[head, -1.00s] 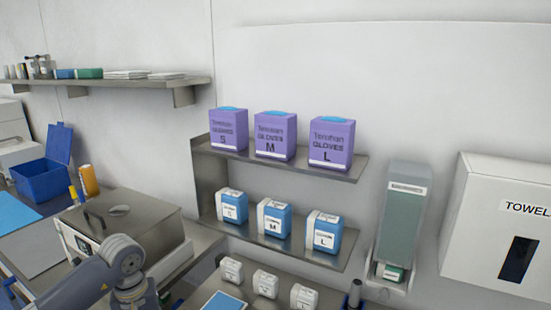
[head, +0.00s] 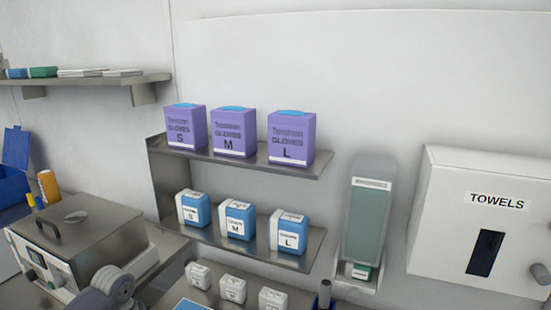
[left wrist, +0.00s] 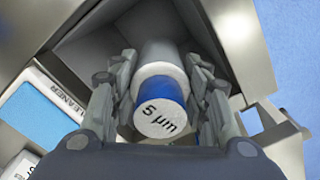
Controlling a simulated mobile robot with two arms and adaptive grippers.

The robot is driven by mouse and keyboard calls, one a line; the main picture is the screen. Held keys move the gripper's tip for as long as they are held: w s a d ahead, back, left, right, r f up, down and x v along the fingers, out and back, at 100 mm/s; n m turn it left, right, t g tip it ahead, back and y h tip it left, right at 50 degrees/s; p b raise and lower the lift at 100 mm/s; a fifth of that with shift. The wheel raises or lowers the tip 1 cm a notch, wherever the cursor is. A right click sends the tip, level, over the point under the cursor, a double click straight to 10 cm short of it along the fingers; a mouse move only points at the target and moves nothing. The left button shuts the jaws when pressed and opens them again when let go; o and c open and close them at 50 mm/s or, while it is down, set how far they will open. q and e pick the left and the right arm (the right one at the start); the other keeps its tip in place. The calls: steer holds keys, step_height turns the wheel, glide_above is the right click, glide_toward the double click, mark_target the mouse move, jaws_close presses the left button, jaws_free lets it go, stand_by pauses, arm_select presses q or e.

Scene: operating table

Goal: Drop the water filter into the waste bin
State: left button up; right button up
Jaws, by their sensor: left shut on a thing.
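The water filter (left wrist: 160,118) is a white cylinder with a blue band, marked "5 µm" on its end, in the left wrist view. My left gripper (left wrist: 160,72) is shut on it, with fingers on both sides. Beyond the filter is a dark hollow between grey metal walls (left wrist: 236,40). I cannot tell if this is the waste bin. No bin is clearly seen in the head view. There my left arm shows only at the bottom left, and its gripper is out of frame. My right gripper is not in view.
Purple glove boxes (head: 235,132) and blue-white containers (head: 238,220) stand on metal wall shelves. A dispenser (head: 367,220) and a towel box (head: 480,225) hang at right. A metal bath (head: 85,235) stands at lower left. A white-and-blue cleaner pack (left wrist: 33,108) lies left of the gripper.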

arm_select(q)
steer(key=shift+f, duration=0.15)
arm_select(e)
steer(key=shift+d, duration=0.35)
arm_select(q)
steer(key=o, duration=1.2)
step_height(320, 180, up, 12)
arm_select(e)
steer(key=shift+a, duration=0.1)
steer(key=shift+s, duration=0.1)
